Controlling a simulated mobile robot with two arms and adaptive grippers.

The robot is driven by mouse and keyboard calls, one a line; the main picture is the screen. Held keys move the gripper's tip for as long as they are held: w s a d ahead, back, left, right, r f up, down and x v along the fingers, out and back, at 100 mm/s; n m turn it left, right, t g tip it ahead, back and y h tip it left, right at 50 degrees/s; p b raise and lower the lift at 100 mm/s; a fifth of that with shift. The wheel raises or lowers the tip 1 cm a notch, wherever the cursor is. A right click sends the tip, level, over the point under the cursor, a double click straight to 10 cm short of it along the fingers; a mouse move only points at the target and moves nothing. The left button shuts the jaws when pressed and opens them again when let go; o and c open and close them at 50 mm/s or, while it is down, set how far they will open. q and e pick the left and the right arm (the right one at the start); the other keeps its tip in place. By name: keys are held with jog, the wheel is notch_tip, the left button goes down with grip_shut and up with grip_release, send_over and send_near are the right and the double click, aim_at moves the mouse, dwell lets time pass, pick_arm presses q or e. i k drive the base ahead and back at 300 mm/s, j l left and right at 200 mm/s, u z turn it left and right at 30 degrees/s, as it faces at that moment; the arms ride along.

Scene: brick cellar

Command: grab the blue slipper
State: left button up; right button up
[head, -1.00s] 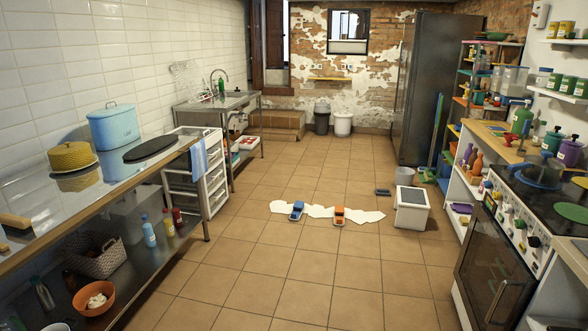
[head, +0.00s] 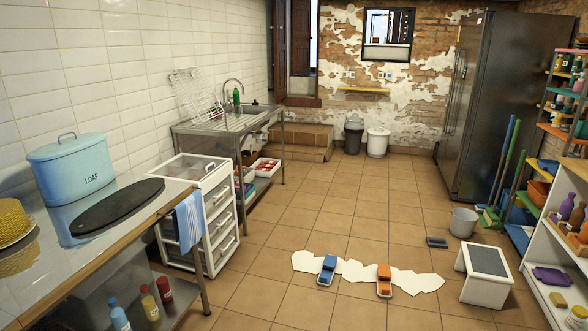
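The blue slipper (head: 327,269) lies on a white, ragged-edged mat (head: 356,274) on the tiled floor, ahead and right of the picture's middle. An orange slipper (head: 384,280) lies to its right on the same mat, a short gap apart. Both slippers point roughly the same way and overlap the mat's near edge. Neither of my grippers is in the head view.
A white step stool (head: 485,274) stands right of the mat, and a grey bucket (head: 463,222) behind it. A white drawer unit (head: 212,236) and steel counter (head: 120,225) line the left. Open shelving (head: 560,260) stands at right. The floor before the slippers is clear.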

aim_at(330, 263)
jog(key=i+j, duration=0.1)
jog(key=i, duration=2.4)
jog(key=l+z, duration=0.05)
jog(key=l, duration=0.05)
